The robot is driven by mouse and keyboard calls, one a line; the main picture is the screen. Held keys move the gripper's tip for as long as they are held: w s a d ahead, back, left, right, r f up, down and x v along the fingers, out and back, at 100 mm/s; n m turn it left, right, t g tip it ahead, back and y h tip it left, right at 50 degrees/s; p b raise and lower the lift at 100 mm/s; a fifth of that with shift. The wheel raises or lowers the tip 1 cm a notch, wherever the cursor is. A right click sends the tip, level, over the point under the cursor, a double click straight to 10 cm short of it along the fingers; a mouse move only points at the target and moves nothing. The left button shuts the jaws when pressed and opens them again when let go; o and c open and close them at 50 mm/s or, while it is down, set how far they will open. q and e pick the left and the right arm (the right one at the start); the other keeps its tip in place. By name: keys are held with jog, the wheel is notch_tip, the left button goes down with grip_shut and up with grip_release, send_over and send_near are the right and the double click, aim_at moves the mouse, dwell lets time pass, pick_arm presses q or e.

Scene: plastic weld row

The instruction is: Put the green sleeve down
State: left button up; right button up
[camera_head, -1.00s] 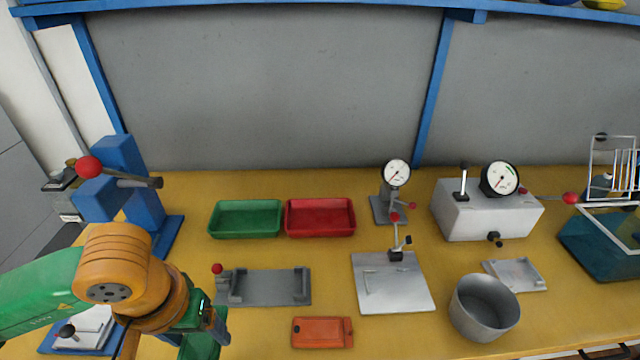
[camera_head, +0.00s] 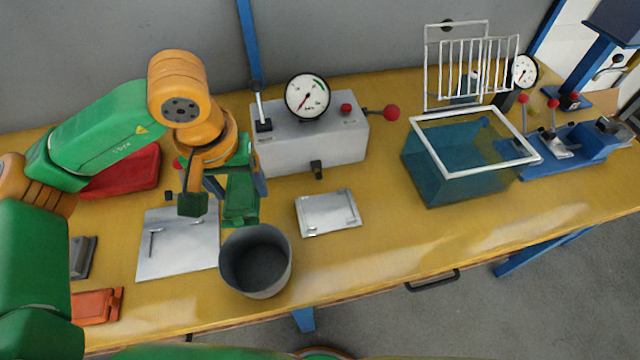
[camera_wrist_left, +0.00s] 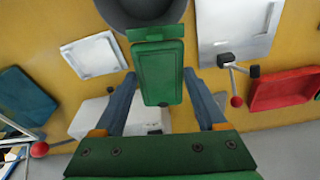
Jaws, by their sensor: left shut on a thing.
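The green sleeve (camera_head: 241,198) is a flat, rectangular green piece with a raised rim. My left gripper (camera_head: 238,182) is shut on it, and it hangs over the table between the grey box with the dial and the grey pot. In the left wrist view the sleeve (camera_wrist_left: 160,75) sits between the two blue fingers (camera_wrist_left: 160,92), its far end overlapping the pot's edge in the picture. I cannot tell its exact height, but it appears clear of the table. My right gripper is not in view.
The grey pot (camera_head: 255,275) stands just in front of the sleeve. A pale plate (camera_head: 327,213) lies to its right, a white fixture plate (camera_head: 170,258) to its left. The dial box (camera_head: 310,140) is behind. A blue tank (camera_head: 440,180) stands right. The front right tabletop (camera_head: 400,235) is clear.

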aim_at(265, 209)
pick_arm(q)
jog(key=shift+n, duration=0.6)
jog(key=w, duration=0.1)
jog(key=w+d+f+b, duration=0.1)
jog(key=w, duration=0.1)
jog(key=shift+w+d+f+b, duration=0.2)
jog(key=shift+w+f+b, duration=0.05)
jog(key=shift+w+b, duration=0.1)
jog(key=shift+w+a, duration=0.15)
jog(key=shift+w, duration=0.05)
jog(key=shift+n, duration=0.3)
notch_tip(265, 209, down, 9)
jog(key=shift+f+p, duration=0.2)
jog(key=shift+p, duration=0.2)
jog(key=shift+f, duration=0.25)
jog(key=shift+f+b, duration=0.2)
jog(key=shift+b, duration=0.15)
jog(key=o, duration=1.3)
jog(key=shift+w+r, duration=0.1)
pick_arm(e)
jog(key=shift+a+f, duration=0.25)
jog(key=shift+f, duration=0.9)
pick_arm(q)
jog(key=shift+r, duration=0.1)
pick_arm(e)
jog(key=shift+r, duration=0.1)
